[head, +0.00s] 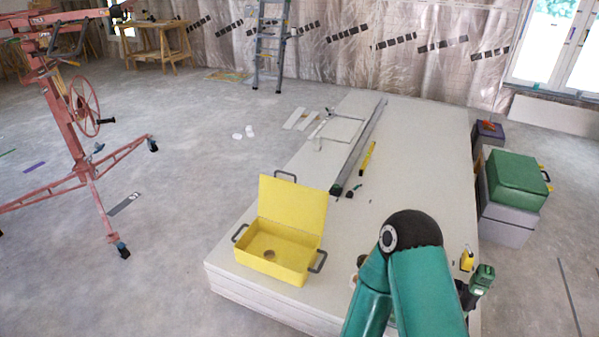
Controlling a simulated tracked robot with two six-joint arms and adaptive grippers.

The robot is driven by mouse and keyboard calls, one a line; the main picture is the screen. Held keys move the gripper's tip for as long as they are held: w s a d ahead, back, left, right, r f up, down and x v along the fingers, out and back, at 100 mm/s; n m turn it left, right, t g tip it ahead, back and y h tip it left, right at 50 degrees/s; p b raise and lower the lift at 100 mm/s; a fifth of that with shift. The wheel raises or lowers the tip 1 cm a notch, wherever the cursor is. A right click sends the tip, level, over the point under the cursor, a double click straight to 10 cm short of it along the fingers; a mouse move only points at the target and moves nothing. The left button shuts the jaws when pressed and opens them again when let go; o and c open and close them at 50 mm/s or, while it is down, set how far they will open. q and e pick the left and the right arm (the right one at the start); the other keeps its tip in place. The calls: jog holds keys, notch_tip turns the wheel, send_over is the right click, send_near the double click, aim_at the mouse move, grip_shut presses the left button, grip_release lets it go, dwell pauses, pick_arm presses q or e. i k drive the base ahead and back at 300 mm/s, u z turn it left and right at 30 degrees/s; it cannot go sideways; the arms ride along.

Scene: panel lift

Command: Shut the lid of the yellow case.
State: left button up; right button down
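The yellow case (272,268) stands on the near left part of a stack of pale panels (420,135). Its lid (291,211) is open and stands up at the back, leaning slightly away from the tray. The tray looks empty, with a brownish round spot on its floor. Dark grey handles show at the left side, the right side and the top edge of the lid. One of my arms, teal with a black joint, rises at the bottom right of the case, apart from it. Neither of my grippers is in view.
A green-and-black tool (482,279) and a small yellow item (467,259) are near the right edge. Stacked toolboxes (517,182) stand right; a red panel lift (75,120) stands left.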

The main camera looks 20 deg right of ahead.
aim_at(293, 204)
jog(key=z, duration=0.85)
jog(key=i, duration=1.1)
jog(key=u, duration=1.5)
jog(key=i, duration=0.45)
jog(key=z, duration=0.2)
jog(key=k, duration=0.5)
jog(key=u, duration=0.2)
jog(key=i, duration=0.35)
jog(key=z, duration=0.05)
